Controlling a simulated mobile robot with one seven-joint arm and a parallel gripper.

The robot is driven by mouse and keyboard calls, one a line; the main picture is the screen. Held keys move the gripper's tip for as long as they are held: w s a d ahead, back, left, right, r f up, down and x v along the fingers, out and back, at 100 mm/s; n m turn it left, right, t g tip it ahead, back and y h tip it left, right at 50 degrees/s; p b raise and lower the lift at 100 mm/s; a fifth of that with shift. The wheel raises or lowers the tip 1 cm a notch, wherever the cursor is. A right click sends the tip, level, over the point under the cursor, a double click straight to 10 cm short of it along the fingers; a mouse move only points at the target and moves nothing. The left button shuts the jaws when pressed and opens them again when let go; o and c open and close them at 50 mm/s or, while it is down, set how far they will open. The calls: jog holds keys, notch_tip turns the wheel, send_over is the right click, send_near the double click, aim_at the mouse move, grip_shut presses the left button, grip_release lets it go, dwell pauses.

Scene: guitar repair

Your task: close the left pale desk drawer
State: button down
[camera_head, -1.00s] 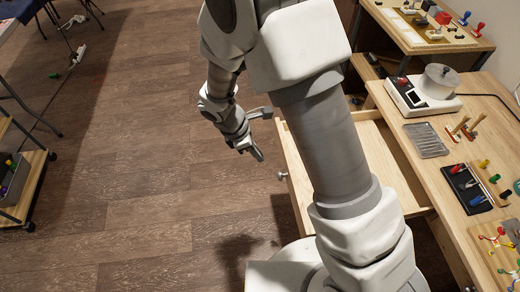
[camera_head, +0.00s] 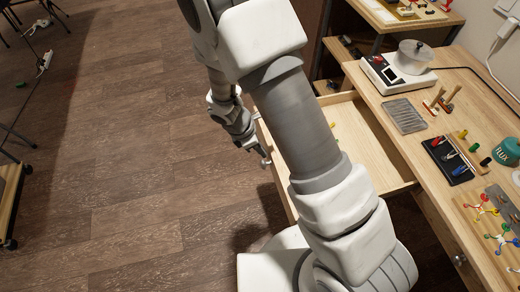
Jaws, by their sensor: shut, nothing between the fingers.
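The pale wooden desk drawer (camera_head: 362,138) is pulled out from under the desk, at the centre right of the head view. Its inside is bare where it shows, apart from a small yellow-green item (camera_head: 333,125). My arm crosses in front and hides much of the drawer's middle and front. My gripper (camera_head: 264,158) is shut and empty. It is at the drawer's outer front side, by the front panel; whether it touches the panel I cannot tell. The drawer knob is not clearly visible.
The desk top (camera_head: 420,150) holds a white scale-like device (camera_head: 397,75), a grey tray (camera_head: 404,115), a black tool holder (camera_head: 447,160) and a green flux jar (camera_head: 507,151). A second bench (camera_head: 390,22) stands behind.

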jog(key=p, duration=0.6)
send_over(363, 138)
jog(key=shift+d, duration=0.15)
jog(key=shift+w, duration=0.1)
